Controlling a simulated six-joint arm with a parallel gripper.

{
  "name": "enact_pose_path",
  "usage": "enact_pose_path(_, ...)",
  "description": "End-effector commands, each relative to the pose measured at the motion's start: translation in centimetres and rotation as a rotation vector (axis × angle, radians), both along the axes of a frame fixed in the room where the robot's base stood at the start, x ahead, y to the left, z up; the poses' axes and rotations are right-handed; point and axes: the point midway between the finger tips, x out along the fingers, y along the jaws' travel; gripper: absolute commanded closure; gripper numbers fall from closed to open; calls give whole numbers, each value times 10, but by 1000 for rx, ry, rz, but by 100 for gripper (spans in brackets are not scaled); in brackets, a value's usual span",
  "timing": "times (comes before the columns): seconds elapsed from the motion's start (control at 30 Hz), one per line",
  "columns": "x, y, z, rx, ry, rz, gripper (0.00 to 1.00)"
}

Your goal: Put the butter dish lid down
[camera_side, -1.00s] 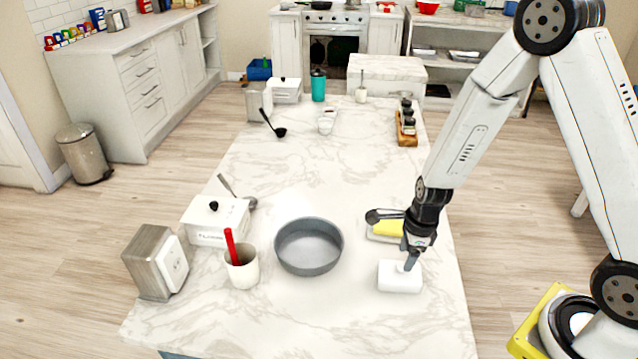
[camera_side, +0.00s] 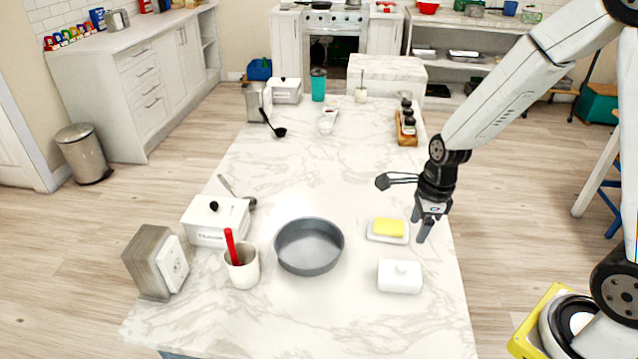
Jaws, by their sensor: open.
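My gripper (camera_side: 420,228) is open and empty, to the right of the butter dish and behind the lid. It is apart from the lid.
A grey round pan (camera_side: 309,247) stands left of the lid. Further left are a white cup (camera_side: 243,270) with a red-handled utensil, a white lidded box (camera_side: 214,221) and a metal napkin holder (camera_side: 156,264). The counter's front (camera_side: 330,325) is clear.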

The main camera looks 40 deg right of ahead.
Motion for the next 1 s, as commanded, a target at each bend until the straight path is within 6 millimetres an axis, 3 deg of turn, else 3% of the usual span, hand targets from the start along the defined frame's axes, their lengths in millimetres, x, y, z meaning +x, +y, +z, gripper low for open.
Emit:
enact_pose_path(0.67,0,0,1,-2,-2,15,32)
enact_pose_path(0.87,-3,2,5,-21,-22,142,32)
enact_pose_path(1.0,-7,5,10,-49,-49,332,32)
